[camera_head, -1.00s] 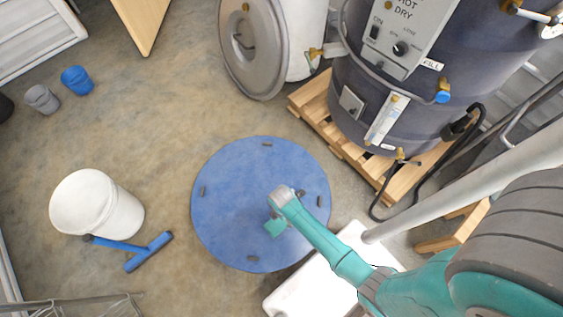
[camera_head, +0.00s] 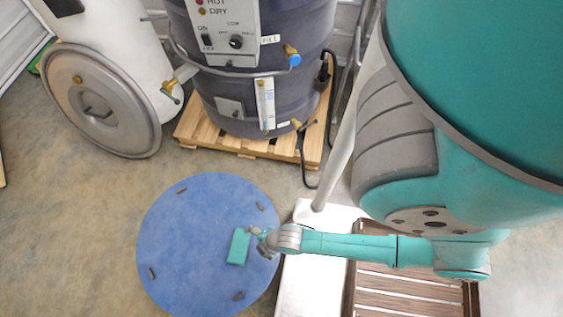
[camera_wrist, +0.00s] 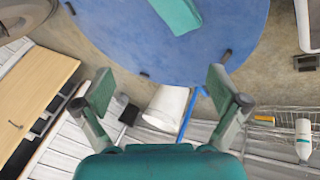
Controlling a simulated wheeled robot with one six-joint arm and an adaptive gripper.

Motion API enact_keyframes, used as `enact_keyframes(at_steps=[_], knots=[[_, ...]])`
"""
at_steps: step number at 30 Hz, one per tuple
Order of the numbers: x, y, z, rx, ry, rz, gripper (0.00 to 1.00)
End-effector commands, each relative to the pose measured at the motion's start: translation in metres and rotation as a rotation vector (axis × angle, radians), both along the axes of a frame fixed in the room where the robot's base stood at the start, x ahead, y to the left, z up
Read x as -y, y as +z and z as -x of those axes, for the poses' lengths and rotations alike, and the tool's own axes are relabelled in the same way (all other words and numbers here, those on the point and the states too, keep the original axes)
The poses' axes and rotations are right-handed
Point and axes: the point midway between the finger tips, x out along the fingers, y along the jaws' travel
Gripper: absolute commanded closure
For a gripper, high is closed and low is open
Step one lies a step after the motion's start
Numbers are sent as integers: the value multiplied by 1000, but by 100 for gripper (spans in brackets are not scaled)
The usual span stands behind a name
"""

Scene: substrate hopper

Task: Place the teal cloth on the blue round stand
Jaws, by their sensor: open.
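The teal cloth (camera_head: 239,246) is a small folded rectangle lying on the right part of the blue round stand (camera_head: 190,235). In the wrist view the cloth (camera_wrist: 178,14) shows at the top, on the stand's blue surface (camera_wrist: 115,40), apart from my fingers. My gripper (camera_head: 254,233) is just right of the cloth in the head view. In the wrist view my gripper (camera_wrist: 160,90) has its two fingers spread wide, with nothing between them.
A dark drum with a control panel (camera_head: 230,30) stands on a wooden pallet (camera_head: 250,147) behind the stand. A round grey lid (camera_head: 103,100) leans at the left. A white bucket (camera_wrist: 166,106) and a blue-handled tool (camera_wrist: 190,112) are on the floor. Floor left of the stand is clear.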

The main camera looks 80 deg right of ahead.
Motion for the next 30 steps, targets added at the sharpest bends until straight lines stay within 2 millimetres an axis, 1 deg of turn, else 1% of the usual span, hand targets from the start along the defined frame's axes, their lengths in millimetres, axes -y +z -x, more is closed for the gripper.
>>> enact_keyframes(at_steps=[1, 5, 6, 8, 9, 11, 12, 14, 15, 18, 21, 24, 27, 30], knots=[[0, 19, 14, 48, -52, -33, 3], [0, 74, 34, 190, -189, -140, 3], [0, 92, 40, 234, -229, -177, 3], [0, 122, 48, 299, -283, -235, 3], [0, 142, 53, 340, -320, -277, 3], [0, 175, 60, 404, -370, -343, 3], [0, 197, 65, 444, -402, -388, 3], [0, 230, 71, 501, -445, -458, 3], [0, 251, 74, 538, -469, -503, 3], [0, 298, 81, 613, -518, -607, 3], [0, 333, 84, 664, -549, -685, 3], [0, 352, 86, 694, -564, -733, 3], [0, 359, 86, 704, -571, -750, 3], [0, 360, 86, 705, -571, -752, 3]])
